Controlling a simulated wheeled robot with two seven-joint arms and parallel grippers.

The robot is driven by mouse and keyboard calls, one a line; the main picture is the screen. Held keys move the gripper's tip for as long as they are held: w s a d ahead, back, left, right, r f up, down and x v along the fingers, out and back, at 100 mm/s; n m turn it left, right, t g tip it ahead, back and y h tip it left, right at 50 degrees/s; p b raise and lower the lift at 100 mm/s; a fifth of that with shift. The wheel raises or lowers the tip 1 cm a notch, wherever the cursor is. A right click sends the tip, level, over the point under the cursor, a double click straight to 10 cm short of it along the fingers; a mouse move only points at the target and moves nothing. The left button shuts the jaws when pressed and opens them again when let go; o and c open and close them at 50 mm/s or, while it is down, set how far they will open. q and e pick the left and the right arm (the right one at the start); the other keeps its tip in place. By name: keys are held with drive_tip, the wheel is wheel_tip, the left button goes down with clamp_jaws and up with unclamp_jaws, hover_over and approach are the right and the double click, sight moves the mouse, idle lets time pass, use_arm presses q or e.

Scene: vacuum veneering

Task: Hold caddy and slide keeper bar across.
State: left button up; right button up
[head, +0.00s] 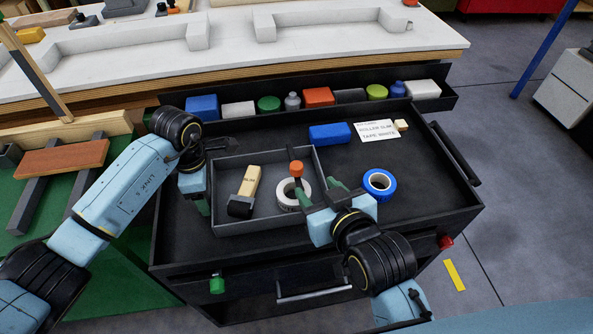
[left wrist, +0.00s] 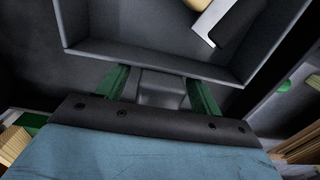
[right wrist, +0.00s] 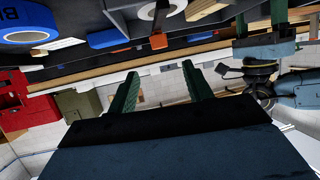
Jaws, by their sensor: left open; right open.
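The grey caddy (head: 258,222) is an open tray on the dark cart top. My left gripper (head: 206,183) is open at the caddy's left wall. In the left wrist view its fingers (left wrist: 158,84) lie either side of a grey tab (left wrist: 162,90) on that wall. My right gripper (head: 320,189) is open and empty near the caddy's right side, close to the orange knob.
A blue tape roll (head: 379,184) lies right of the caddy. A blue block (head: 330,133) and a white label card (head: 377,131) lie behind it. A rear trough (head: 450,99) holds several small items.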

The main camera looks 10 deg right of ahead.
use_arm(q)
wheel_tip(320, 180, up, 12)
drive_tip(key=shift+f, duration=0.15)
drive_tip(key=shift+s, duration=0.1)
